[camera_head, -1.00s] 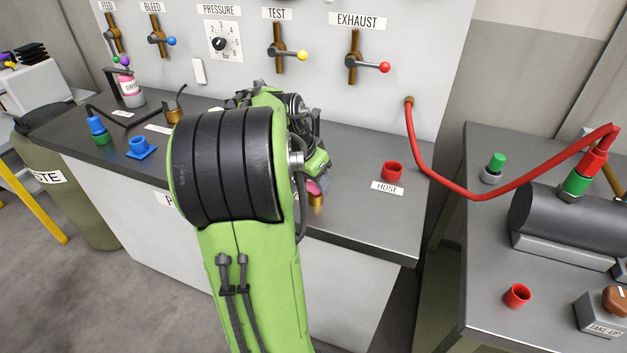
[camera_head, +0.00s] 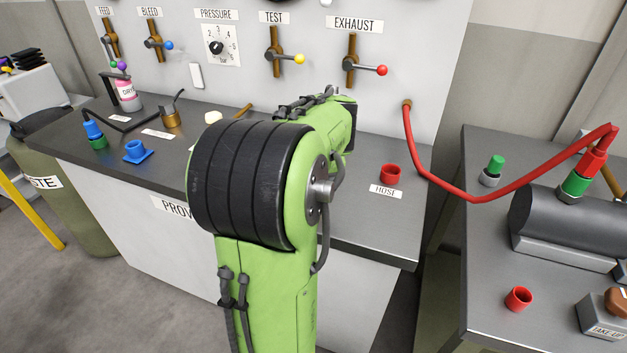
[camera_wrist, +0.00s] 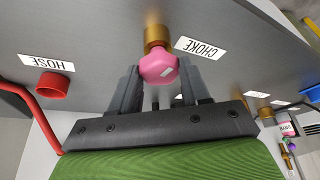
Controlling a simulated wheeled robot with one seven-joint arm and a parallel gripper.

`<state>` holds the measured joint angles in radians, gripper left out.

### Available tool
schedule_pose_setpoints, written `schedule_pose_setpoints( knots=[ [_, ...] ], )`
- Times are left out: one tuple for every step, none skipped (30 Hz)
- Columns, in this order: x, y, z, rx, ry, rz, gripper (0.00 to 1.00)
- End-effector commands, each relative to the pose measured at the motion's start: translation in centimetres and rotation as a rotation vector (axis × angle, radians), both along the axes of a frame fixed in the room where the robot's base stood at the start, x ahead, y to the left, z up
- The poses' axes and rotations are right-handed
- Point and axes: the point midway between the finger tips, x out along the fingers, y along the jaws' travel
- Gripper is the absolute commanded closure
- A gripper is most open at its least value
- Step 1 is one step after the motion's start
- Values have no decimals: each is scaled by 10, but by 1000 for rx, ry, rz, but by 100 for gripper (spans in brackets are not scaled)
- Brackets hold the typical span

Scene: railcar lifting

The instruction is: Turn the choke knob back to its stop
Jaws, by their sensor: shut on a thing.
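The choke knob (camera_wrist: 158,65) is pink with a white mark. In the wrist view it sits on a brass fitting (camera_wrist: 157,35) beside the CHOKE label (camera_wrist: 200,47). My gripper (camera_wrist: 159,82) has one dark finger on each side of the knob and is shut on it. How far the knob is turned and where its stop is cannot be told. In the head view my arm hides the knob and the gripper.
A red hose holder (camera_head: 390,174) stands right of my arm, and a red hose (camera_head: 430,172) hangs from the panel. EXHAUST (camera_head: 352,60) and TEST (camera_head: 275,53) valves are on the panel behind. A pink bottle (camera_head: 128,93) stands at the bench's left.

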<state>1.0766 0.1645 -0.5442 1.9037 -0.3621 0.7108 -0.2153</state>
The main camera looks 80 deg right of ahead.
Motion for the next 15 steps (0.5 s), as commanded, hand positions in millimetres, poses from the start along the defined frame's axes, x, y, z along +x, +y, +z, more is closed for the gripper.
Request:
schedule_pose_setpoints(
  knots=[
    [-1, -1, 1, 0, 0, 29, 84],
    [-1, -1, 1, 0, 0, 48, 84],
    [-1, -1, 1, 0, 1, 72, 84],
    [-1, -1, 1, 0, 0, 90, 84],
    [-1, -1, 1, 0, 1, 107, 84],
    [-1, -1, 1, 0, 1, 127, 84],
    [-1, -1, 1, -1, 1, 141, 84],
    [-1, -1, 1, 0, 1, 153, 84],
    [-1, -1, 1, 0, 1, 169, 84],
    [-2, -1, 1, 0, 0, 178, 84],
    [-2, -1, 1, -1, 1, 188, 84],
    [-2, -1, 1, 0, 0, 198, 84],
    [-2, -1, 1, 0, 0, 204, 84],
    [-1, -1, 1, 1, 1, 210, 84],
    [-2, -1, 0, 1, 1, 217, 84]
  ],
)
